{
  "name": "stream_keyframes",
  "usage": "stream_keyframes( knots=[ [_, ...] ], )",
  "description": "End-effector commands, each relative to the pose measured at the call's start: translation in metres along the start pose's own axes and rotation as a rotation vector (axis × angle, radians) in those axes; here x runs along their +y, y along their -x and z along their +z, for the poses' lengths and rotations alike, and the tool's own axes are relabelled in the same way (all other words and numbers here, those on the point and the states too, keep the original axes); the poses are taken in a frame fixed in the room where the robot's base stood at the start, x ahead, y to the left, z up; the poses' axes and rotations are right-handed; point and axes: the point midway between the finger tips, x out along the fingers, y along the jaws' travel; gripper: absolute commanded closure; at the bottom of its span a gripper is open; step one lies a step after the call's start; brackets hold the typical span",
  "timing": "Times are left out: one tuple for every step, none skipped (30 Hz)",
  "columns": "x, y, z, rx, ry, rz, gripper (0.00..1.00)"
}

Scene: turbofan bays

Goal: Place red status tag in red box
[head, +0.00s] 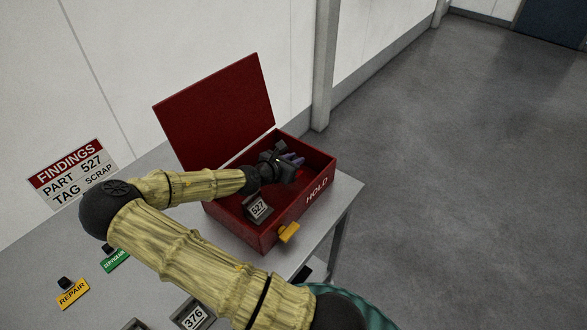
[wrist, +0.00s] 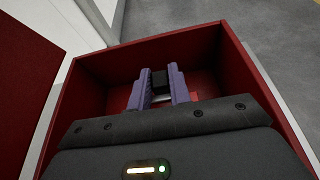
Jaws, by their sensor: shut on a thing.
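The red box (head: 318,203), marked HOLD, stands on the table with its lid (head: 215,112) open. My gripper (head: 295,160) reaches inside the box, at its far right part. In the wrist view my gripper (wrist: 158,87) is shut on a small black knob (wrist: 159,80) between its purple fingers. A bright red patch (wrist: 194,97) shows beside the right finger, seemingly the red status tag under the knob; most of it is hidden by the fingers. The tag does not show in the head view. Whether it touches the box floor I cannot tell.
A block marked 527 (head: 257,208) is in the box's near left part. A yellow latch (head: 289,232) sits on its front. A green tag (head: 115,261), a yellow REPAIR tag (head: 73,294) and a 376 block (head: 193,317) are on the table. A findings sign (head: 70,172) is behind.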

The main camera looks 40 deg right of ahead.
Motion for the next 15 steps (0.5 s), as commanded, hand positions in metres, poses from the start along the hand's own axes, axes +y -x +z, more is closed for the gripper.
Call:
stream_keyframes(
  knots=[
    [0.000,-0.001,-0.004,0.001,0.003,0.000,1.00],
    [0.000,-0.002,-0.007,0.001,0.004,0.000,1.00],
    [0.000,-0.004,-0.012,0.002,0.003,-0.001,1.00],
    [0.000,-0.006,-0.016,0.001,0.005,0.000,1.00],
    [0.000,-0.007,-0.020,0.002,0.005,0.000,1.00],
    [0.000,-0.010,-0.025,0.001,0.005,0.001,1.00],
    [0.000,-0.011,-0.029,0.001,0.005,0.000,1.00],
    [0.000,-0.012,-0.031,0.001,0.003,0.000,1.00],
    [0.000,-0.013,-0.034,0.001,0.003,0.000,1.00],
    [0.000,-0.014,-0.034,0.001,0.002,0.000,1.00],
    [0.000,-0.014,-0.035,0.001,0.001,0.000,1.00],
    [0.000,-0.014,-0.034,0.001,0.001,0.000,1.00],
    [0.000,-0.014,-0.034,0.001,0.001,0.000,1.00],
    [0.000,-0.014,-0.034,0.001,0.001,0.000,1.00],
    [0.000,-0.014,-0.034,0.001,0.001,0.000,1.00]
  ],
)
